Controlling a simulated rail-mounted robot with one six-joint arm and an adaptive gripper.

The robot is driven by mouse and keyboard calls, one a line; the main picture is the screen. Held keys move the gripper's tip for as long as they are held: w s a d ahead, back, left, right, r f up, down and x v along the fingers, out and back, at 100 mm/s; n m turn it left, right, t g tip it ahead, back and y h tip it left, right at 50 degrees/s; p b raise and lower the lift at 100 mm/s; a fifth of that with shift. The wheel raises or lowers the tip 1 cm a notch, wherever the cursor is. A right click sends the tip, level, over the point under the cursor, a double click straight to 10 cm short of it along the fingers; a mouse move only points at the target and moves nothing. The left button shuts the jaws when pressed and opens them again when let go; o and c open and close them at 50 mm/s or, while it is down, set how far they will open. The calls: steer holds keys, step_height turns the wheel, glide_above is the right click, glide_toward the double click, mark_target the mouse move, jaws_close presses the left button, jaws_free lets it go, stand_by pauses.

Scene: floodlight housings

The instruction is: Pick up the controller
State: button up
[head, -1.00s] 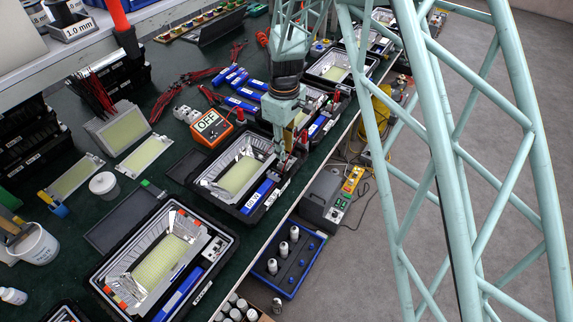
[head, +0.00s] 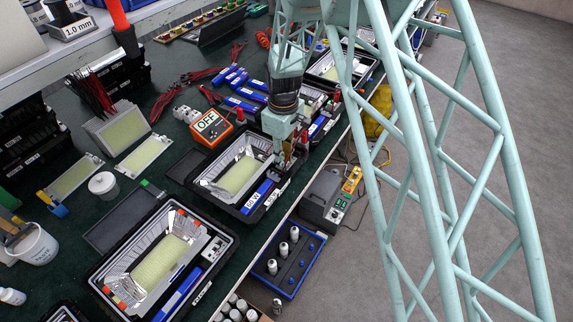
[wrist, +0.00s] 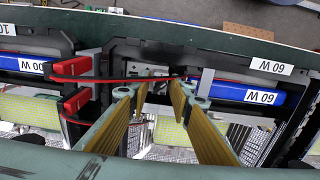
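My gripper (head: 284,158) points down at the right end of the middle floodlight housing (head: 213,199) in the head view. In the wrist view its two yellow-padded fingers (wrist: 160,88) are apart, with a gap between them. A small grey part (wrist: 147,71), which looks like the controller, lies at the fingertips inside the housing; the fingers partly hide it, and I cannot tell whether they touch it. A similar grey controller (head: 214,249) sits in the near housing (head: 106,291). A blue battery (wrist: 262,93) marked 60 W lies to the right in the wrist view.
Red connectors (wrist: 70,67) with red wires lie left of the fingers in the wrist view. A blue tray (head: 290,262) with white cylinders is below the bench edge.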

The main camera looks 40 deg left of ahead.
stand_by(0.4)
steer(key=c, duration=0.6)
steer(key=shift+r, duration=0.15)
steer(key=shift+r+p, duration=0.35)
steer(key=shift+r, duration=4.55)
steer(key=shift+r+p, duration=0.35)
steer(key=shift+r, duration=0.4)
step_height(320, 180, up, 7)
steer(key=p, duration=0.3)
steer(key=shift+f, duration=0.2)
